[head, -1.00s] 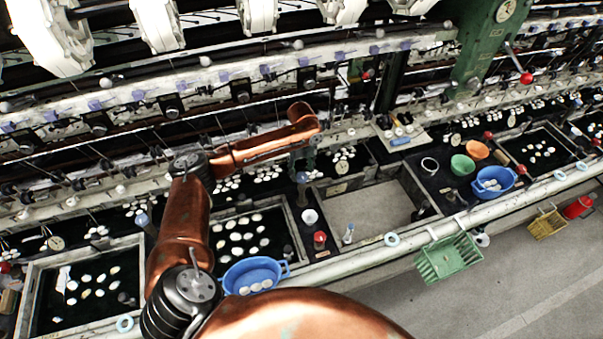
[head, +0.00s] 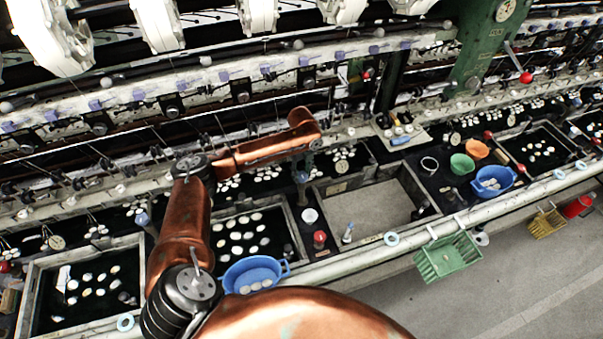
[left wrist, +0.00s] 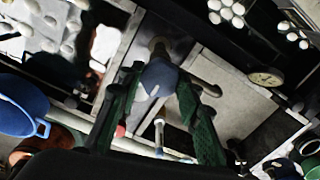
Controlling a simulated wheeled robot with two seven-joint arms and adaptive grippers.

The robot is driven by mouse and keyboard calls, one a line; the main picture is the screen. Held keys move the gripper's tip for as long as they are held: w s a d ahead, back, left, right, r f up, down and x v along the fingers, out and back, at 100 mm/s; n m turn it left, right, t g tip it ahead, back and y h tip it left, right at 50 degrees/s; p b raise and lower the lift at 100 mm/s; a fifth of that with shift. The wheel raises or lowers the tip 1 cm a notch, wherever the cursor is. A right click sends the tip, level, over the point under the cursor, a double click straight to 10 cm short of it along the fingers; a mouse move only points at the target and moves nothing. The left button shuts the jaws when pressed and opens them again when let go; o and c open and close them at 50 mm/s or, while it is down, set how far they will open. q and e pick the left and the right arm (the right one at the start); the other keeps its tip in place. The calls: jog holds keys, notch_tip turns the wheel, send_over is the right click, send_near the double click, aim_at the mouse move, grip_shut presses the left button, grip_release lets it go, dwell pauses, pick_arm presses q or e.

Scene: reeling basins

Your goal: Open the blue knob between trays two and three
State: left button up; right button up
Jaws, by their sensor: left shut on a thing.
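The blue knob (left wrist: 160,78) is between the two green fingers of my left gripper (left wrist: 158,84) in the left wrist view, and the fingers are shut on it. In the head view, my left gripper (head: 303,172) points down at the strip between a tray of white cocoons (head: 291,226) and an empty grey tray (head: 365,208). The knob is mostly hidden there by the gripper. Another blue knob (head: 142,219) stands farther left, beside the left cocoon tray (head: 30,290). My right gripper is not in view.
A blue basin (head: 255,274) sits at the front of the bench, near my arm. A red knob (head: 320,238) and a small white bowl (head: 309,215) stand near the gripper. A green basket (head: 448,256) hangs off the front rail at right. Machinery runs along the back.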

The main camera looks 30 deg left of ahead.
pick_arm(q)
jog(key=shift+c, duration=0.8)
jog(key=shift+r+n+p, duration=0.2)
jog(key=shift+n+p, duration=0.2)
jog(key=shift+p, duration=0.45)
jog(key=n+p, duration=0.7)
jog(key=p, duration=0.2)
jog(key=shift+r+n, duration=0.1)
jog(key=shift+n, duration=0.2)
jog(key=shift+n+p, duration=0.75)
jog(key=shift+n, duration=0.15)
jog(key=shift+n+p, duration=0.5)
jog(key=shift+n, duration=0.4)
jog(key=n, duration=0.2)
jog(key=shift+n+p, duration=0.3)
jog(key=shift+w+n, duration=0.1)
jog(key=shift+n, duration=1.4)
